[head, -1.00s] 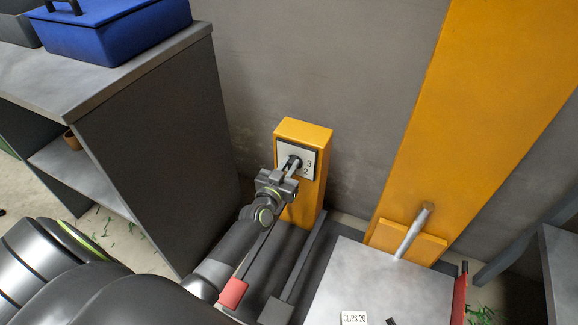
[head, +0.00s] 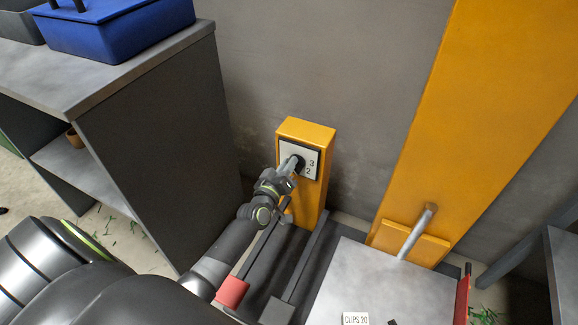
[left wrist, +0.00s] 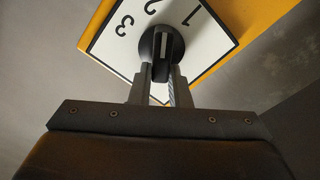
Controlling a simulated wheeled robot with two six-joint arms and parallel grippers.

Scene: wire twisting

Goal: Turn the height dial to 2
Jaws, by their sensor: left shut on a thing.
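The height dial is a round black knob (left wrist: 161,48) with a pale line on a white plate (left wrist: 108,38) marked 1, 2 and 3. In the left wrist view the line points up the picture, close to the 2 and a little to its 1 side. In the head view the plate (head: 313,162) sits on a yellow post (head: 308,205); my gripper partly covers the dial, and only 3 and 2 show. My left gripper (left wrist: 160,88) is shut on the knob, one finger on each side. My right gripper is in neither view.
A grey cabinet (head: 165,150) with a blue toolbox (head: 120,28) stands left of the post. A red pedal (head: 232,291) and a grey pedal (head: 277,311) lie below. A metal table (head: 375,285) and a wide yellow column (head: 470,110) are on the right.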

